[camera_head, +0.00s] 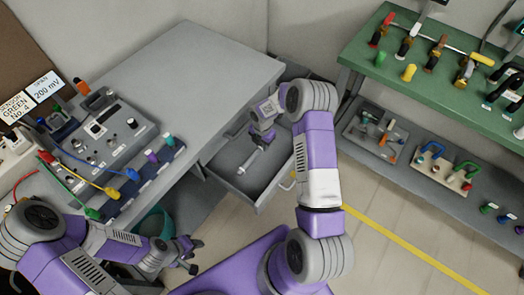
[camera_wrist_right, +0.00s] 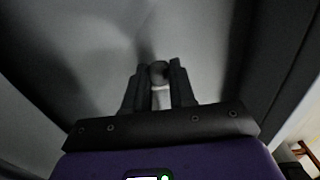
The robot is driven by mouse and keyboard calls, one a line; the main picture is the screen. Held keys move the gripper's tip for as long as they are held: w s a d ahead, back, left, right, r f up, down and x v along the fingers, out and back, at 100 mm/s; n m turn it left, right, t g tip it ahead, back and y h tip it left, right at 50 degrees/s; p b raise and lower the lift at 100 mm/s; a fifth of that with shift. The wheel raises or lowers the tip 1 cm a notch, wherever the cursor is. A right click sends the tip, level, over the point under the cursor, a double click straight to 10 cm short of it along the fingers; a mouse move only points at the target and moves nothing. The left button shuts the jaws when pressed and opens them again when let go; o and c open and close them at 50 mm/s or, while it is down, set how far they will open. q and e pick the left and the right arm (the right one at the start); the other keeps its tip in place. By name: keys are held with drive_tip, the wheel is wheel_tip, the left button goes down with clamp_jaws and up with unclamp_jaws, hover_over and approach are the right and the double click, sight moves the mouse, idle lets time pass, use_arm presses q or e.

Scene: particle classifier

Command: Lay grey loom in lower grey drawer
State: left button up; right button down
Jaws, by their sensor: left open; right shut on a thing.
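The pulled-out grey drawer (camera_head: 272,188) is under the grey desk; its inside also fills much of the right wrist view (camera_wrist_right: 75,60). My right gripper (camera_head: 262,138) reaches down into it from above. In the right wrist view, its fingers (camera_wrist_right: 160,88) are shut on a small grey piece with a rounded end, the grey loom (camera_wrist_right: 158,70). In the head view the loom (camera_head: 250,161) shows as a short pale rod within the drawer's outline. I cannot tell whether it touches the drawer floor. My left gripper (camera_head: 190,256) is open and empty, low at the left.
The grey desk (camera_head: 215,75) carries an instrument box (camera_head: 105,140) with coloured plugs and cables. A teal bin (camera_head: 153,223) stands below it. A green bench (camera_head: 430,75) with tools and a lower shelf (camera_head: 400,165) are on the right. The floor between is clear.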

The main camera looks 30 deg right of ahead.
wheel_tip(320, 180, down, 5)
drive_tip(key=shift+r+b, duration=0.2)
drive_tip(key=shift+b, duration=0.55)
drive_tip(key=shift+r, duration=0.1)
drive_tip(key=c, duration=0.9)
unclamp_jaws()
drive_tip(key=shift+c, duration=0.2)
wheel_tip(320, 180, up, 12)
drive_tip(key=p, duration=0.4)
